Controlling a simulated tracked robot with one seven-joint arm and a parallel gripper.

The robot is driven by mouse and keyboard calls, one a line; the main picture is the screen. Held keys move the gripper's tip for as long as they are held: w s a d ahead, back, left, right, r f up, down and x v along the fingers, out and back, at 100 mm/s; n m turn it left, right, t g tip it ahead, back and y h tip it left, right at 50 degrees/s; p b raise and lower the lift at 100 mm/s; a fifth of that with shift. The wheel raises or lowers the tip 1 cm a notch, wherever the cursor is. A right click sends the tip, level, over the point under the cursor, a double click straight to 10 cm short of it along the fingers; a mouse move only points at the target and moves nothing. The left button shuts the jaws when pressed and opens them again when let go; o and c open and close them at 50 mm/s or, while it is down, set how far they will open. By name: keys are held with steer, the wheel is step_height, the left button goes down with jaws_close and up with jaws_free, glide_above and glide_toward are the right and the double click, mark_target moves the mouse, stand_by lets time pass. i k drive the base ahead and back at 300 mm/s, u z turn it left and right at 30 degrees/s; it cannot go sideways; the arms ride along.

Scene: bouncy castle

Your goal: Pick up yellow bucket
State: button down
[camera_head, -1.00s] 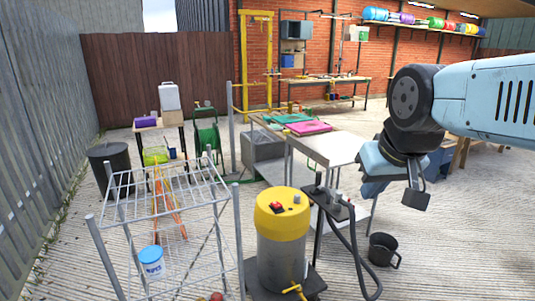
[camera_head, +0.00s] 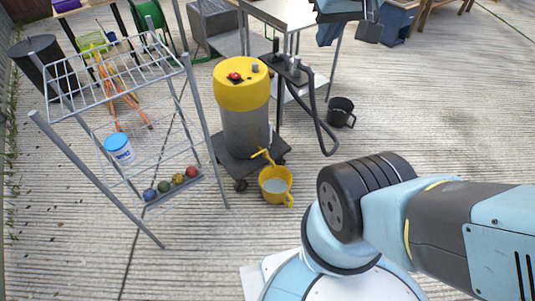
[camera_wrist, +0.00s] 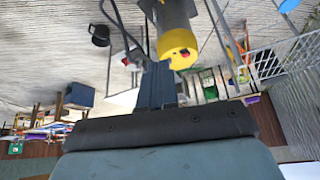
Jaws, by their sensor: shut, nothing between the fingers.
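The yellow bucket (camera_head: 275,184) stands upright on the concrete in the head view, at the front right foot of a grey drum with a yellow top (camera_head: 242,95). Its open top faces up and looks pale grey inside. A yellow tap on the drum reaches over its rim. My gripper (camera_head: 348,32) is at the top edge of the head view, partly cut off, far above and beyond the bucket. In the wrist view my gripper (camera_wrist: 158,85) is shut and empty, with the drum's yellow top (camera_wrist: 178,46) behind it. I cannot make out the bucket in the wrist view.
A wire rack (camera_head: 120,80) with a white and blue tub (camera_head: 118,148) and several small balls stands left of the drum. A metal table (camera_head: 290,15) is behind, with a dark hose hanging down. Concrete in front is clear.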

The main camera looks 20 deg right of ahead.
mark_target(275, 183)
steer(key=z, duration=0.85)
steer(key=k, duration=1.25)
steer(key=u, duration=0.4)
steer(key=i, duration=1)
steer(key=z, duration=0.1)
